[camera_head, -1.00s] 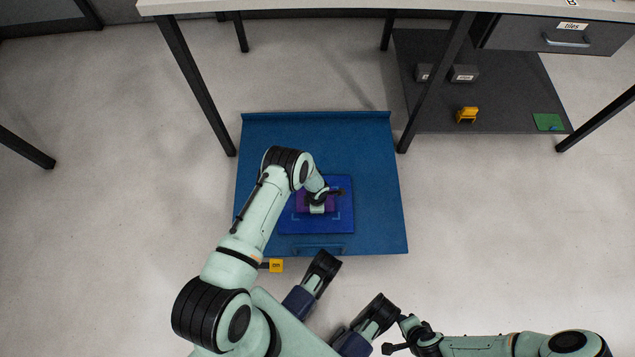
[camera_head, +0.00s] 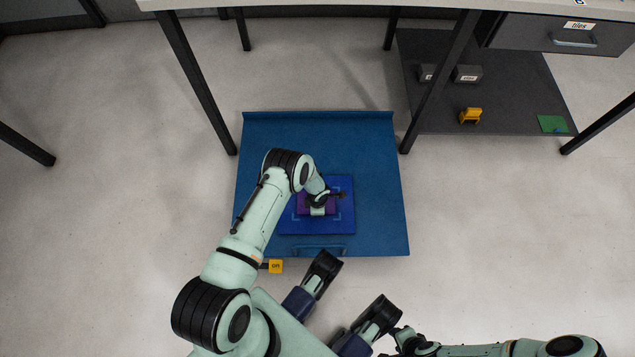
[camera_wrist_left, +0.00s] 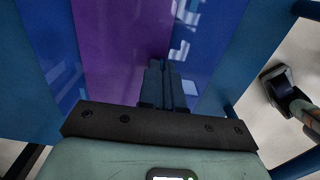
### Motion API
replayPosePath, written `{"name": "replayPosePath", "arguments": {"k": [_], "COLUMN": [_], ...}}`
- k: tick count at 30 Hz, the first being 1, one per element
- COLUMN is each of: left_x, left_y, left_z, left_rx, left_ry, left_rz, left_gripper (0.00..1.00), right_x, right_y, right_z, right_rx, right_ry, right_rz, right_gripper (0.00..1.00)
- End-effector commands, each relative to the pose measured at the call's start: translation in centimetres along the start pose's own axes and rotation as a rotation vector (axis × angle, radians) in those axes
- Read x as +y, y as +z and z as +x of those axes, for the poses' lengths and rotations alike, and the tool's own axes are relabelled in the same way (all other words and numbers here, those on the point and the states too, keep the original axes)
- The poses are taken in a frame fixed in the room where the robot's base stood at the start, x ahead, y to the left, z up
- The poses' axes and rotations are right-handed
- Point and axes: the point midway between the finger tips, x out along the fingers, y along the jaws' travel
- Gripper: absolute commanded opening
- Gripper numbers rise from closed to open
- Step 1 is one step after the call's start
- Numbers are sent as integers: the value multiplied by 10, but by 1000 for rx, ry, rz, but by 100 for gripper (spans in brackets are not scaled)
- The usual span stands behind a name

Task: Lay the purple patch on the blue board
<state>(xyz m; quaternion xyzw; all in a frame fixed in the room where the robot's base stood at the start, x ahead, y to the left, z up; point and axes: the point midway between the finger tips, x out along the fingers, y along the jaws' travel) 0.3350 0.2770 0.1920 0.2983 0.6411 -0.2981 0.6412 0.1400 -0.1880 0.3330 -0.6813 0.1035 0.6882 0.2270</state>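The purple patch (camera_head: 303,207) lies flat, or very nearly so, over the middle of the blue board (camera_head: 288,225), between its pale corner marks. My left gripper (camera_head: 318,199) is low over the patch and hides part of it. In the left wrist view the gripper's dark fingers (camera_wrist_left: 162,85) are together, at the edge of the purple patch (camera_wrist_left: 115,45), with glossy blue board (camera_wrist_left: 210,50) on the right. I cannot tell whether any patch edge is pinched between them. My right gripper (camera_head: 388,352) is at the bottom edge of the head view, partly cut off and far from the board.
The board lies on a larger blue mat or tray (camera_head: 375,180) on the floor. A table with dark legs (camera_head: 195,85) stands behind. A low shelf (camera_head: 510,90) holds small boxes, a yellow item and a green sheet.

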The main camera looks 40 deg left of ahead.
Motion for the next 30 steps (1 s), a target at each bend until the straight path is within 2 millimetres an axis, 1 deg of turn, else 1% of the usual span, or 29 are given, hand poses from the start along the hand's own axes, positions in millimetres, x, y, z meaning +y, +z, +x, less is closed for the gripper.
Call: {"name": "replayPosePath", "arguments": {"k": [30], "left_x": [0], "left_y": [0], "left_z": [12], "left_rx": [0], "left_ry": [-1], "left_rz": [0], "left_gripper": [0], "right_x": [1], "right_y": [-2], "right_z": [9], "right_rx": [0], "right_ry": [0], "right_rz": [0], "right_gripper": [43]}}
